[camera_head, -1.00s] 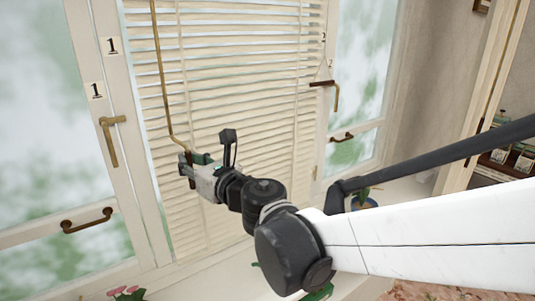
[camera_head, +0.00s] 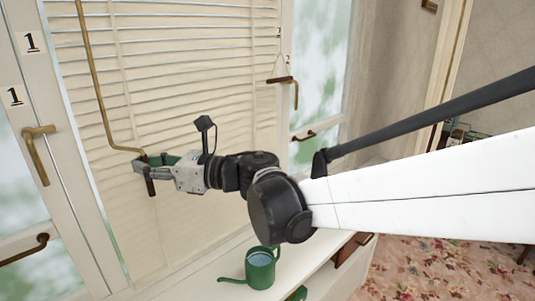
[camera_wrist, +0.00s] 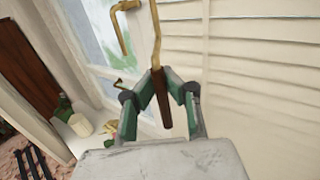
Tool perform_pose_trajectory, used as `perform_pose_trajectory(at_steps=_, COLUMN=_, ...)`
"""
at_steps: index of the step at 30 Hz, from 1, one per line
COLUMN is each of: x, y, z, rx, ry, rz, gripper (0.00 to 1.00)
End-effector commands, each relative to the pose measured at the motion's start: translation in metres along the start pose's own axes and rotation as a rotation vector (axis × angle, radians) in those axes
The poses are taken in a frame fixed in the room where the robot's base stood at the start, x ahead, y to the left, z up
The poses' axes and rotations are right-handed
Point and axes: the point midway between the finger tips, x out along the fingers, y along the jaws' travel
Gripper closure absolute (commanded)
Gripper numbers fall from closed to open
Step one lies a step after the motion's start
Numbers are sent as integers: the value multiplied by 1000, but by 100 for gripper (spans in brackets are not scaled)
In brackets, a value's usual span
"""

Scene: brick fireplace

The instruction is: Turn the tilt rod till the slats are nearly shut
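The brass tilt rod (camera_head: 96,75) hangs in front of the blind at its left side and bends into a crank at the bottom. A dark brown handle (camera_wrist: 160,97) hangs from the crank's end. My gripper (camera_head: 143,163) is at this handle, with its green fingers on both sides of it and the tips close against it in the wrist view (camera_wrist: 160,75). The cream slats (camera_head: 190,110) overlap, with thin lines between them; slightly wider gaps show near the top. Contact at the fingertips is partly hidden.
A window sash with a brass handle (camera_head: 38,150) stands left of the blind. Another handle (camera_head: 296,92) is at the right. A green watering can (camera_head: 261,270) stands on the white sill (camera_head: 200,285) below my arm. Floral carpet (camera_head: 430,270) lies at the right.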

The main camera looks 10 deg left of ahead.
Motion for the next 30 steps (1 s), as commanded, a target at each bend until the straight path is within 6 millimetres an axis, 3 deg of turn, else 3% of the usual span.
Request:
perform_pose_trajectory(at_steps=8, x=-1, y=0, z=-1, rx=-1, ry=1, rz=-1, gripper=100)
perform_pose_trajectory(at_steps=12, x=0, y=0, z=-1, rx=-1, ry=1, rz=-1, gripper=79)
perform_pose_trajectory(at_steps=15, x=0, y=0, z=0, rx=-1, ry=1, rz=-1, gripper=69)
perform_pose_trajectory(at_steps=23, x=-2, y=0, z=0, rx=0, ry=0, rz=-2, gripper=69)
perform_pose_trajectory(at_steps=30, x=-30, y=-2, z=0, rx=0, ry=0, rz=-6, gripper=69)
